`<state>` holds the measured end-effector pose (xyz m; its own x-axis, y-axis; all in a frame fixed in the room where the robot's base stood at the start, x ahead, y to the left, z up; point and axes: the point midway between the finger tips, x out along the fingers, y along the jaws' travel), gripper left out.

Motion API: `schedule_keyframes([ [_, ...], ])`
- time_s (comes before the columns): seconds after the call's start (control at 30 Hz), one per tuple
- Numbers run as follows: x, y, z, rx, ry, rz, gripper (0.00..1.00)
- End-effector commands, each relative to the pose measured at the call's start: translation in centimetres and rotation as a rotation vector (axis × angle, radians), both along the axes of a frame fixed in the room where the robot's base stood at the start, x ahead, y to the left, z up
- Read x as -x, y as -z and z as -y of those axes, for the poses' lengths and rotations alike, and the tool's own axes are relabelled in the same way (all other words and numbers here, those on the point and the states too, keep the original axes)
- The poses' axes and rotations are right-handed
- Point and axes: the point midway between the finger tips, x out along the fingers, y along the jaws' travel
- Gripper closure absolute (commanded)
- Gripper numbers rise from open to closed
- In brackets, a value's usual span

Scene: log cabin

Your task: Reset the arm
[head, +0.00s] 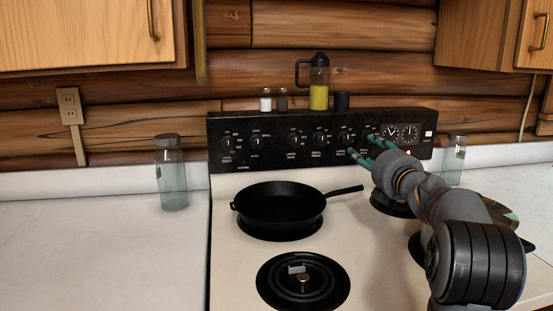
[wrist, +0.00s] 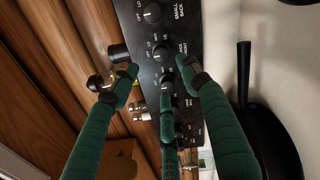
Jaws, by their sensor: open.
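My gripper (head: 362,148) has teal-green fingers and reaches over the right part of the stove toward the black control panel (head: 275,150). Its fingertips are close in front of the knobs on the right half of the panel; I cannot tell whether they touch. In the wrist view the fingers (wrist: 158,72) are spread apart with no object held between them, and a row of knobs shows behind them. My arm comes in from the lower right and hides part of the right burners.
A black skillet (head: 281,205) sits on the back left burner. A small metal piece (head: 298,270) lies on the front left burner. Glass jars stand left (head: 171,175) and right (head: 454,158) of the stove. A yellow-filled bottle (head: 319,90) and shakers stand atop the panel. The left counter is mostly clear.

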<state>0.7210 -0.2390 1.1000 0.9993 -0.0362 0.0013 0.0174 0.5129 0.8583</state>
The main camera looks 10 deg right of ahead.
Motion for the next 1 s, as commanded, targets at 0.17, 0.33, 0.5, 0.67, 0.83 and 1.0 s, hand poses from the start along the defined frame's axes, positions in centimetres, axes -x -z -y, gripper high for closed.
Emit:
schedule_keyframes([
  [0.17,-1.7,0.1,0.0,-0.001,-0.003,-0.002,0.54],
  [0.33,-5.0,0.2,0.0,0.000,-0.005,-0.002,0.54],
  [0.5,-8.1,0.2,0.1,0.000,-0.004,-0.003,0.54],
  [0.67,-10.2,0.1,0.2,0.000,-0.004,-0.001,0.54],
  [0.83,-11.5,0.1,0.2,0.000,-0.004,-0.001,0.54],
  [1.0,-12.0,0.1,0.2,0.000,-0.004,-0.001,0.54],
])
